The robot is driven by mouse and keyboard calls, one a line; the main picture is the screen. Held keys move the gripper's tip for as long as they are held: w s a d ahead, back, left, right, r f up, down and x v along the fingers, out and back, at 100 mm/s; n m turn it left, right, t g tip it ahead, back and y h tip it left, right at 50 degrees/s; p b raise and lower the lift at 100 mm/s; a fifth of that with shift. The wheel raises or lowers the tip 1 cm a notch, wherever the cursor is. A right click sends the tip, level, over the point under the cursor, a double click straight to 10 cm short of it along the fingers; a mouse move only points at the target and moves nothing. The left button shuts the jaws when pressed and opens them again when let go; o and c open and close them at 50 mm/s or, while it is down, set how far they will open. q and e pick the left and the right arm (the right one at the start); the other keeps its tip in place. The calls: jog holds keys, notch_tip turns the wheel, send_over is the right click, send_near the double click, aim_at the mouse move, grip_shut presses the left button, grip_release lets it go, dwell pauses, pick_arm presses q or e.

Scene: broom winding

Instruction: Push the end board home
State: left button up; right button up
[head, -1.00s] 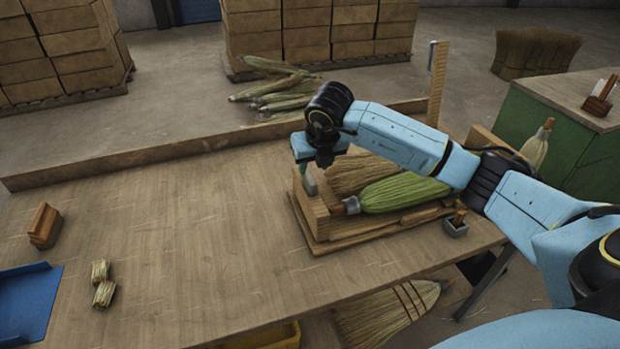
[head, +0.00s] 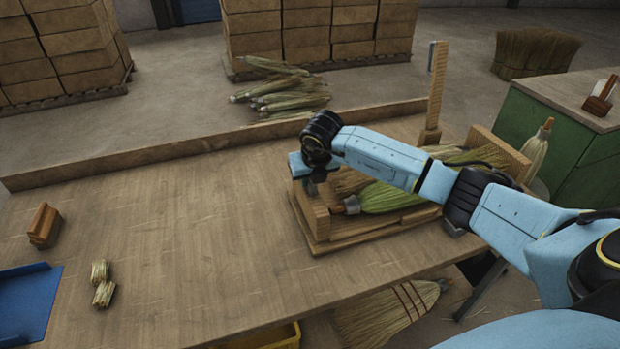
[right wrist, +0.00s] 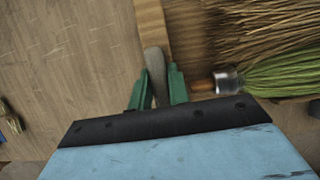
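The end board (head: 317,220) is an upright wooden board at the left end of the wooden frame (head: 345,240) on the bench. In the right wrist view it (right wrist: 152,25) runs away from me, beside the brown bristles. A grey handle-like piece (right wrist: 155,68) sits at its near end. My right gripper (head: 311,184) is at the board's far left part, pointing down. Its green fingers (right wrist: 156,88) close on both sides of the grey piece. My arm hides part of the frame. My left gripper is out of view.
A green broom head (head: 390,197) with a grey collar lies in the frame, next to brown bristles. A wooden post (head: 436,90) stands behind. A brown block (head: 44,225), small straw bundles (head: 103,294) and a blue tray (head: 25,305) lie left. The bench between is clear.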

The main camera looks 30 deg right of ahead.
grip_shut()
jog(key=d, duration=0.3)
jog(key=s+d+b, duration=0.1)
jog(key=d, duration=0.1)
jog(key=s+d, duration=0.1)
jog(key=d, duration=0.2)
jog(key=shift+d, duration=0.35)
jog(key=o, duration=0.6)
grip_release()
jog(key=shift+s+d, duration=0.1)
jog(key=shift+d, duration=0.05)
jog(key=shift+r, duration=0.1)
jog(key=v, duration=1.3)
